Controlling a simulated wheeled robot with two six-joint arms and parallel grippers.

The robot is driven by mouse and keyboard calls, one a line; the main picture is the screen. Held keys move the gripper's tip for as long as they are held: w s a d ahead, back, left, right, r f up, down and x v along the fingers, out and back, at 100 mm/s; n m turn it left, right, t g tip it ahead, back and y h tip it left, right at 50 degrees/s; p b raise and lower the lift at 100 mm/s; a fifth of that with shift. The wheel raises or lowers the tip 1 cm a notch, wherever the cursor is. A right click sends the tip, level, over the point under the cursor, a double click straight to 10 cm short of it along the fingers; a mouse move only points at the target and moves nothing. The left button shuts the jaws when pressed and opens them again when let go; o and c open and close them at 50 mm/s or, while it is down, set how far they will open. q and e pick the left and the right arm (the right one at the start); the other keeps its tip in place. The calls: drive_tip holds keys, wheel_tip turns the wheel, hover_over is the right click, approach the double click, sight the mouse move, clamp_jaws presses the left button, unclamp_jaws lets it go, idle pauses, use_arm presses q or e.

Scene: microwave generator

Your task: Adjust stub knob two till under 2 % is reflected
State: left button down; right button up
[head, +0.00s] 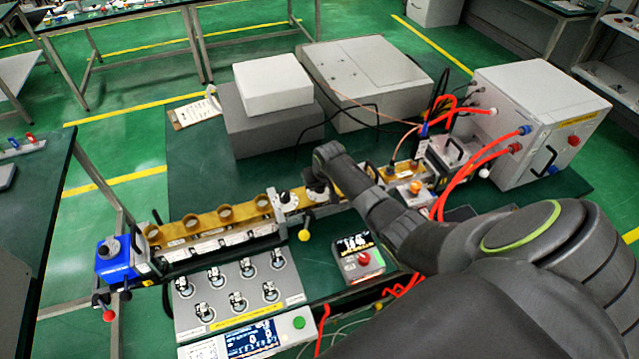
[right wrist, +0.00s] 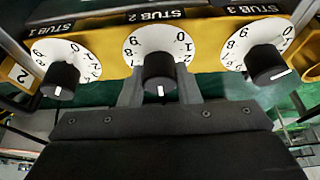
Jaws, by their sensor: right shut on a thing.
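The right wrist view shows three black knobs on white numbered dials along a yellow guide, with labels upside down. The middle one, stub knob two (right wrist: 160,72), sits under the STUB 2 label. My right gripper (right wrist: 160,92) is shut on it, one finger on each side. Its white pointer line faces the bottom of the picture. In the head view my right gripper (head: 318,186) is at the guide, and my arm hides part of it. A small black meter (head: 357,255) shows large white digits, perhaps 14.4, too small to read surely. My left gripper is out of view.
A neighbouring knob (right wrist: 61,80) stands left of my fingers and another (right wrist: 266,63) right. A grey panel with several switches (head: 240,290) lies in front of the guide. A white cabinet (head: 530,115) with red cables stands right. Grey boxes (head: 270,120) stand behind.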

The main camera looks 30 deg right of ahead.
drive_tip(key=o, duration=1)
drive_tip(key=shift+r, duration=0.1)
drive_tip(key=b+v, duration=0.2)
drive_tip(key=v, duration=1.5)
drive_tip(key=shift+s+a+r, duration=0.1)
drive_tip(key=shift+s, duration=0.1)
